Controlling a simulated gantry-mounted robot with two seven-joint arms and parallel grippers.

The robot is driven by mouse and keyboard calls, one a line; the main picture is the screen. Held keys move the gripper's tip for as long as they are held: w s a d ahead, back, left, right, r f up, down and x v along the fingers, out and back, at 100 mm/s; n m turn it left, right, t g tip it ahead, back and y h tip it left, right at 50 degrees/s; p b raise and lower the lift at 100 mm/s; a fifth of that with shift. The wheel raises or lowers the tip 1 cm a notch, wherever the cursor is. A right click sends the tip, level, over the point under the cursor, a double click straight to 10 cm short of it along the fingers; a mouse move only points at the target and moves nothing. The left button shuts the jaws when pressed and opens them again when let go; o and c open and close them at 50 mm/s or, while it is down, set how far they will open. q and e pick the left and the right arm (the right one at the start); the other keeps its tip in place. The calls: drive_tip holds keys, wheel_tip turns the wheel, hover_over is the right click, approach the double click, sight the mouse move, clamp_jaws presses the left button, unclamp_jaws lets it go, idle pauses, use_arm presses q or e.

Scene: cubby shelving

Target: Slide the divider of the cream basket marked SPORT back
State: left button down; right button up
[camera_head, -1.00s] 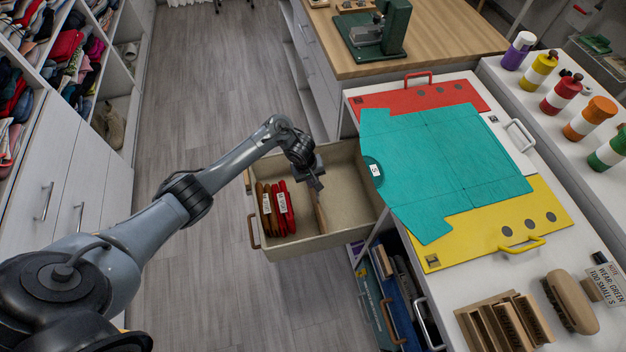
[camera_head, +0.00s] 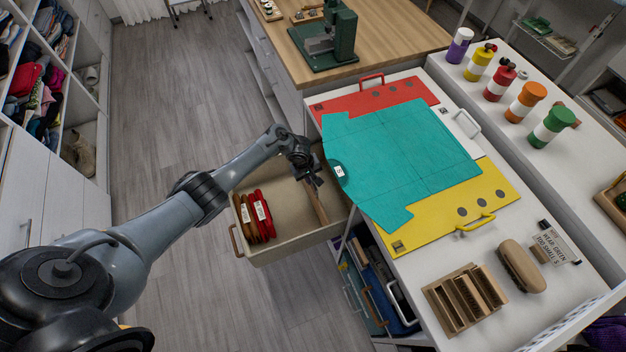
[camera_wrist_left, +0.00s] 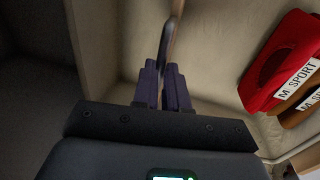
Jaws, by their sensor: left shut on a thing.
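The cream basket (camera_head: 292,252) is pulled out from under the worktop, with its handle end at the left. A thin brown wooden divider (camera_head: 319,207) stands across its inside, towards the worktop side. My left gripper (camera_head: 314,180) is inside the basket, shut on the divider's upper part. In the left wrist view the divider (camera_wrist_left: 172,35) runs up from between the fingers (camera_wrist_left: 163,85). Red folded items (camera_head: 262,213) and brown ones (camera_head: 243,215) stand at the handle end, with labels reading M SPORT in the wrist view. No marking on the basket itself is readable. My right gripper is out of view.
A teal sheet (camera_head: 410,150) lies over red and yellow boards on the white worktop and overhangs the basket's right side. A second open bay (camera_head: 370,285) with folders is below the worktop. The floor left of the basket is clear.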

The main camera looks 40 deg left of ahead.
use_arm(q)
drive_tip(key=shift+w+d, duration=0.1)
drive_tip(key=c, duration=1.2)
unclamp_jaws()
drive_tip(key=shift+o, duration=0.2)
wheel_tip(320, 180, up, 11)
drive_tip(key=s+a+p, duration=0.1)
drive_tip(key=s+p, duration=0.1)
drive_tip(key=p, duration=0.4)
drive_tip(key=shift+f, duration=0.2)
drive_tip(key=shift+s, duration=0.1)
